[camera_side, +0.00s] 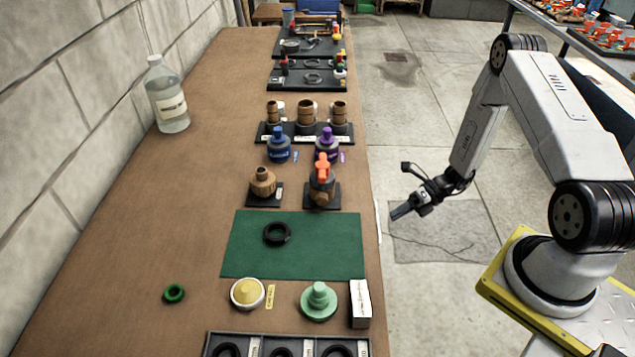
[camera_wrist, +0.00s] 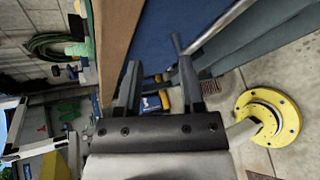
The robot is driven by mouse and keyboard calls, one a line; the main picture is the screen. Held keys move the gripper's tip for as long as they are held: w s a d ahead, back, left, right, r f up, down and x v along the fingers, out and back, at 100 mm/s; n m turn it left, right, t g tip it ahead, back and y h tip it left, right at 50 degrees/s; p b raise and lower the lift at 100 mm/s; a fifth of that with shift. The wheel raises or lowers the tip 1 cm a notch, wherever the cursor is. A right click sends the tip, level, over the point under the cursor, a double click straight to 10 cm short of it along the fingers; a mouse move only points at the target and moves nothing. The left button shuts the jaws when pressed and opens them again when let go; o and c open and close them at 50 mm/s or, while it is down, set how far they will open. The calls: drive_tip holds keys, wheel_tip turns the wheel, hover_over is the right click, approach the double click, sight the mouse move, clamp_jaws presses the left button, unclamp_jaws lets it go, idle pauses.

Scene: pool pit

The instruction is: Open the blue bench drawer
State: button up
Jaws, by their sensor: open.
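A blue panel (camera_wrist: 170,30) shows in the wrist view under the brown bench edge; it looks like the front of the blue drawer. A long grey bar (camera_wrist: 222,24) runs slantwise along its right side and looks like a handle. In the wrist view my gripper (camera_wrist: 156,70) is open, its two dark fingers apart with nothing held between them. The bar's lower end shows by the right fingertip; I cannot tell whether they touch. In the side view my gripper (camera_side: 402,211) is beside the bench's right edge, over the floor. The drawer front is hidden there.
The brown bench top (camera_side: 185,210) holds a green mat (camera_side: 325,250) with a black ring (camera_side: 277,233), several valve parts, and a clear bottle (camera_side: 168,98). A white strip (camera_side: 378,220) shows along the bench's right edge. The floor beside my gripper is clear.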

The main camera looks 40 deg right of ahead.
drive_tip(key=s+a+r+n+g+h, duration=0.2)
drive_tip(key=a+r+n+h, duration=0.2)
drive_tip(key=r+n, duration=0.5)
drive_tip(key=s+a+r+n+g+h, duration=0.2)
drive_tip(key=a+r+n+h, duration=0.2)
drive_tip(key=n, duration=1.7)
drive_tip(key=shift+a+r+n+g+h, duration=0.35)
drive_tip(key=shift+r+h, duration=1.35)
drive_tip(key=shift+r, duration=0.9)
drive_tip(key=shift+r+n, duration=0.1)
drive_tip(key=shift+n, duration=0.15)
drive_tip(key=r+n, duration=0.1)
drive_tip(key=a+r+n+t, duration=0.1)
drive_tip(key=n, duration=0.1)
drive_tip(key=a+n+t, duration=0.1)
drive_tip(key=n, duration=0.1)
drive_tip(key=shift+s+r+h, duration=0.2)
drive_tip(key=shift+r+h, duration=0.2)
drive_tip(key=shift+d, duration=0.1)
